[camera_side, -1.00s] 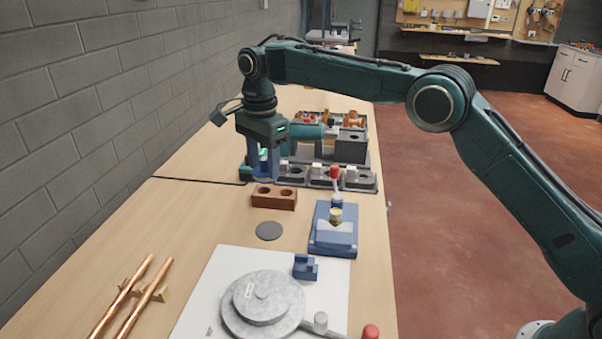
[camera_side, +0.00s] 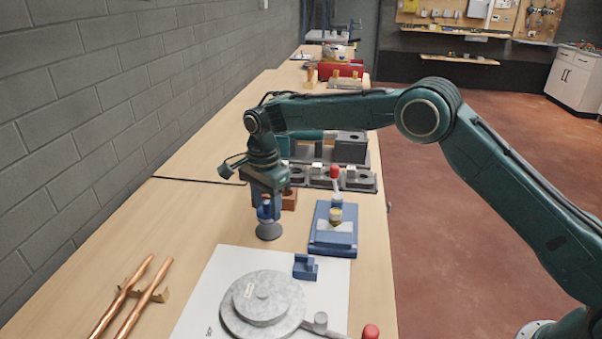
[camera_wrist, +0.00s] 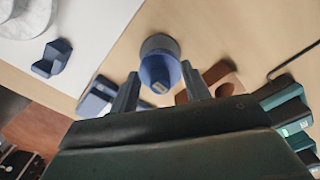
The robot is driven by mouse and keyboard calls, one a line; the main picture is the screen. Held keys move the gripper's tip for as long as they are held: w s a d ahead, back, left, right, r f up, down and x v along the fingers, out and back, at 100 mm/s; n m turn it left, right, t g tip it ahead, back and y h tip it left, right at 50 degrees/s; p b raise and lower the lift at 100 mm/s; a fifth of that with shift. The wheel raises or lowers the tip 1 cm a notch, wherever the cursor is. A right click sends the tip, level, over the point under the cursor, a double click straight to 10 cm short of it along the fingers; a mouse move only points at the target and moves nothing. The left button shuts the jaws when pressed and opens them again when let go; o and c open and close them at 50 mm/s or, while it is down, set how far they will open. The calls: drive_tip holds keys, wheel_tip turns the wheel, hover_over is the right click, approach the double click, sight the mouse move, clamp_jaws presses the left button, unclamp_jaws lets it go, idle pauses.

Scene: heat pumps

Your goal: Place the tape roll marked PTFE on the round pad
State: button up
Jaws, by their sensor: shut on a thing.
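My gripper (camera_side: 267,208) is shut on a blue tape roll (camera_wrist: 158,70), pinched between the two fingers in the wrist view. A small pale label shows on the roll; its lettering is too small to read. In the side view the blue roll (camera_side: 265,213) hangs at the fingertips over the dark grey round pad (camera_side: 269,232). The pad's rim (camera_wrist: 158,40) shows behind the roll in the wrist view. The roll is above the pad or very close to it; I cannot tell whether they touch.
A brown block with holes (camera_side: 289,199) stands just behind the gripper. A blue device (camera_side: 334,232) with a red-topped lever is to the right. A white sheet (camera_side: 226,267) carries a grey round stack (camera_side: 262,300) and a small blue block (camera_side: 306,267). Copper pipes (camera_side: 134,298) lie at left.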

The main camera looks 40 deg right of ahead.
sight(267, 212)
drive_tip(key=shift+f, duration=1.8)
drive_tip(key=shift+f, duration=0.1)
drive_tip(key=o, duration=0.8)
wheel_tip(267, 212, up, 12)
drive_tip(key=shift+r, duration=0.1)
